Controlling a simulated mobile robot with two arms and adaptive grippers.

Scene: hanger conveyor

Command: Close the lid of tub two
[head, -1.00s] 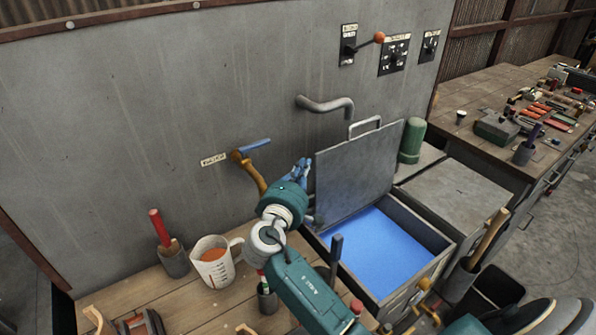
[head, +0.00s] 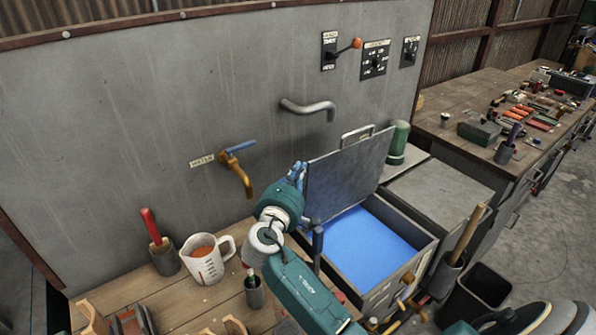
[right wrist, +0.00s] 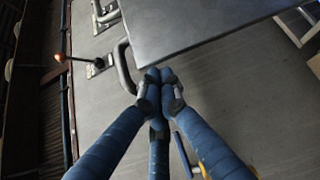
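The tub (head: 417,262) with blue liquid (head: 365,243) is open. Its flat grey lid (head: 348,176) stands raised at the back, with a bar handle (head: 357,136) on its top edge. I cannot read a tub number. My right gripper (head: 298,172) is at the lid's left edge, on the wall side. In the right wrist view its blue fingers (right wrist: 160,77) are drawn together, with nothing seen between them, and the tips are at the edge of the lid (right wrist: 200,22). I cannot tell whether they touch. My left gripper is not in view.
A closed grey tub cover (head: 440,190) is to the right. A green cylinder (head: 398,143) stands behind the lid. A wall pipe (head: 308,108) and brass tap (head: 238,170) stick out nearby. A measuring jug (head: 205,262) stands on the bench at left.

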